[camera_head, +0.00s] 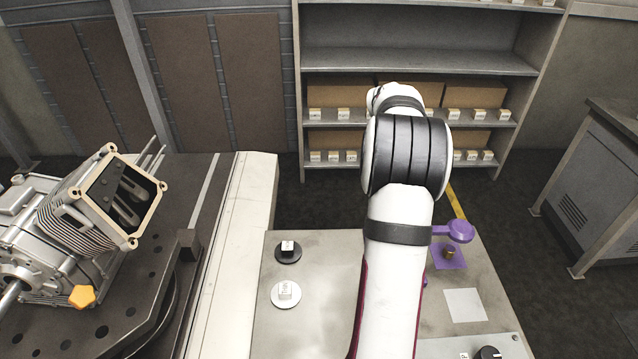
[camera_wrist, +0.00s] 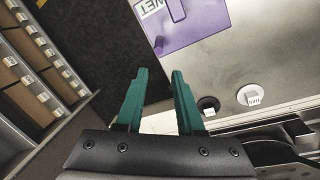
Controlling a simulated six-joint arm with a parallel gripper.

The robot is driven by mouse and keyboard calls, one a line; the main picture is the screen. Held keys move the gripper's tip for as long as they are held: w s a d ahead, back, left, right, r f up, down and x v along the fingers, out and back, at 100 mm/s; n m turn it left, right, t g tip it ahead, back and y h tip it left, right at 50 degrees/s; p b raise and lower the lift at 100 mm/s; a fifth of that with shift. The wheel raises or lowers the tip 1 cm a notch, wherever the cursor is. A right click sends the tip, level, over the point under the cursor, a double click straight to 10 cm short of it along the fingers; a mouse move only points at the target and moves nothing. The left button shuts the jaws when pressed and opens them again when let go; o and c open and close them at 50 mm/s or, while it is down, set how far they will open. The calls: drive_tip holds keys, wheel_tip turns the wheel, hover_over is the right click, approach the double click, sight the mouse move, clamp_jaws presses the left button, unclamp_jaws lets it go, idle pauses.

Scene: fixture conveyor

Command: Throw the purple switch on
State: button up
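The purple switch shows in the head view just right of my arm. Part of the lever is hidden behind my arm. In the wrist view the purple plate (camera_wrist: 205,24) lies beyond the fingertips, with a white label partly readable as "NET" and a darker purple bar (camera_wrist: 176,9) cut by the top edge. My gripper (camera_wrist: 160,72) is open, its two teal fingers apart with nothing between them. My arm hides it in the head view.
The grey panel (camera_head: 325,330) also holds a black round base (camera_head: 288,258), a white round base (camera_head: 285,301), a white square (camera_head: 465,305) and a black knob (camera_head: 488,353). A machine (camera_head: 85,215) stands left, shelves (camera_head: 420,62) behind, a grey cabinet (camera_head: 590,195) right.

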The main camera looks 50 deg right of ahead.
drive_tip(key=d+f, duration=0.1)
drive_tip(key=f, duration=0.4)
drive_tip(key=d+f, duration=0.1)
drive_tip(key=f, duration=0.4)
drive_tip(key=d+f, duration=0.1)
drive_tip(key=f, duration=0.4)
drive_tip(key=shift+w+f, duration=0.25)
clamp_jaws()
